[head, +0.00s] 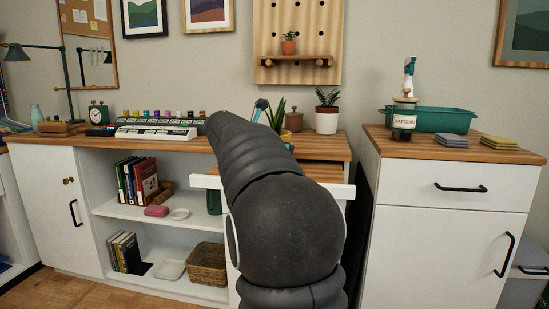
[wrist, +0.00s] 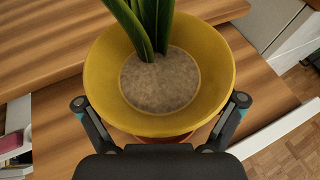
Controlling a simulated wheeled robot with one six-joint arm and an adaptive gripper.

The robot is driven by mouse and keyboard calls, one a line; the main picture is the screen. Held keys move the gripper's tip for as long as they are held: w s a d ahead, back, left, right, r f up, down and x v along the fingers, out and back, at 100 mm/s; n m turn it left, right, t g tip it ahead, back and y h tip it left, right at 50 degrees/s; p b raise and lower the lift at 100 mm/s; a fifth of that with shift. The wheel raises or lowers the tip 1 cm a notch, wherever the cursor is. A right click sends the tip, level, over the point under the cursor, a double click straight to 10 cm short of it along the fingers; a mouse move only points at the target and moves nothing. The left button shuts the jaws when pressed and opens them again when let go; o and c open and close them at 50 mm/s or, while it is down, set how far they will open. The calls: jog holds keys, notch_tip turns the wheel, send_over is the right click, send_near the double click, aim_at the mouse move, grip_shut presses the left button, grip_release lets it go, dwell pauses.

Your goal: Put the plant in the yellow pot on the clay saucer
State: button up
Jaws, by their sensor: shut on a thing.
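The yellow pot (wrist: 101,77) with long green leaves (wrist: 146,20) and grey-brown soil fills the middle of the wrist view. It looks upright. My gripper (wrist: 160,102) has one finger on each side of the pot and is shut on it. An orange-brown clay rim, likely the clay saucer (wrist: 165,138), shows just below the pot's near edge; I cannot tell whether the pot touches it. In the head view the plant's leaves (head: 277,114) rise behind my arm, which hides most of the pot and gripper.
A plant in a white pot (head: 327,121) stands to the right on the wooden desk top (head: 322,147). A brown pot-like object (head: 294,121) stands left of it. A row of small colored bottles (head: 160,128) is at left. A cabinet (head: 440,215) with a green tray (head: 445,119) is at right.

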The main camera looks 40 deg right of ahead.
jog(key=shift+f, duration=1)
jog(key=shift+f, duration=0.1)
jog(key=o, duration=1.4)
jog(key=shift+f, duration=0.1)
jog(key=shift+r, duration=0.2)
jog(key=p+v, duration=0.1)
jog(key=v, duration=1.1)
jog(key=shift+s, duration=0.1)
